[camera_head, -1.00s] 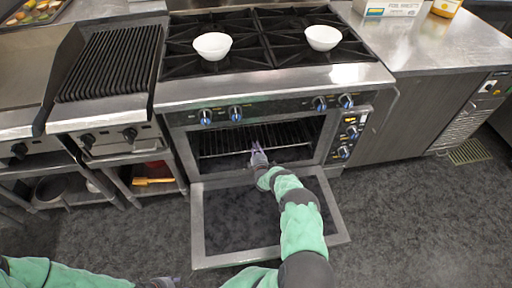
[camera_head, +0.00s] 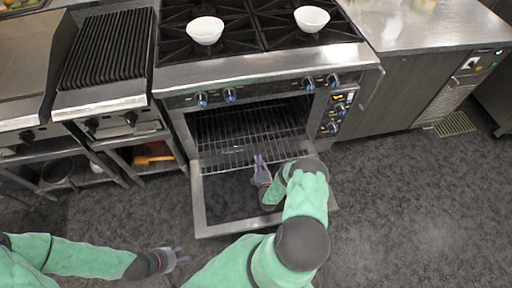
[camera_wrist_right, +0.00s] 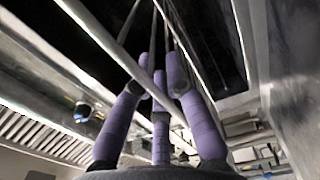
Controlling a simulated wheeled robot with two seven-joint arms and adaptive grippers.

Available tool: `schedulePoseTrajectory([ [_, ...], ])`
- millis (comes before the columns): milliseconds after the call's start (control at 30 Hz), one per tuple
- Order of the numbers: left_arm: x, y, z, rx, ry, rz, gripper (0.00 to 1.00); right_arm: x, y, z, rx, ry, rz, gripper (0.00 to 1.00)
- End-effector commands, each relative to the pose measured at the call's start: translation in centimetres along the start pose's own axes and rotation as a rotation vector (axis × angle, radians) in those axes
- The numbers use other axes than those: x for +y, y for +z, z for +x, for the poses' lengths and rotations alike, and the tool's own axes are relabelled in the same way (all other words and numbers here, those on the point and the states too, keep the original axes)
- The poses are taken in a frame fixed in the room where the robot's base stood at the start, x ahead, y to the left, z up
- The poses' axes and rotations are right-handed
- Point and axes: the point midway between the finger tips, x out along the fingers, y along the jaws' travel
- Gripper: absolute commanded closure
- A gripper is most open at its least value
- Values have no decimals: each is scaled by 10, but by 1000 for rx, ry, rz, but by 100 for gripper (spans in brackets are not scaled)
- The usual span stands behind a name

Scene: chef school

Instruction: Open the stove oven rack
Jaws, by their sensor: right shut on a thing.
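The oven rack (camera_head: 228,138), a wire grid, is pulled partway out of the stove oven (camera_head: 190,106), its front reaching over the open door. The oven door (camera_head: 232,203) is lowered flat toward the floor. My right gripper (camera_head: 261,164) is shut on the rack's front edge. In the right wrist view, the purple fingers of my right gripper (camera_wrist_right: 162,80) close around a rack bar (camera_wrist_right: 145,62), with more bars running away behind. My left gripper (camera_head: 182,257) hangs empty over the floor at the lower left, its fingers apart.
Two white bowls (camera_head: 205,30) (camera_head: 312,18) stand on the stove's burner grates. A grill (camera_head: 108,50) and open shelves (camera_head: 150,156) are at the left. A counter cabinet (camera_head: 400,90) is at the right. The dark floor (camera_head: 400,210) in front is clear.

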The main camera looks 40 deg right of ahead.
Motion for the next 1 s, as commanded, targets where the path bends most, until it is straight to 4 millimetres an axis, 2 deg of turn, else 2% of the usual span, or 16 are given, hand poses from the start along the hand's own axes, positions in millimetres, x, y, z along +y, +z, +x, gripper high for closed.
schedulePoseTrajectory([
  [100,2,0,-5,0,0,0,60,0,0,-18,0,-2,1,100],
  [233,2,0,-6,0,0,0,60,0,0,-28,-1,-1,0,100],
  [667,2,0,-6,-1,0,0,60,-1,0,-32,1,-1,0,100],
  [700,2,0,-6,-1,0,0,60,-1,0,-32,1,-1,0,77],
  [767,2,0,-6,-1,0,0,60,-1,0,-32,1,-1,0,61],
  [1000,2,0,-6,0,0,0,60,0,0,-31,1,0,0,61],
])
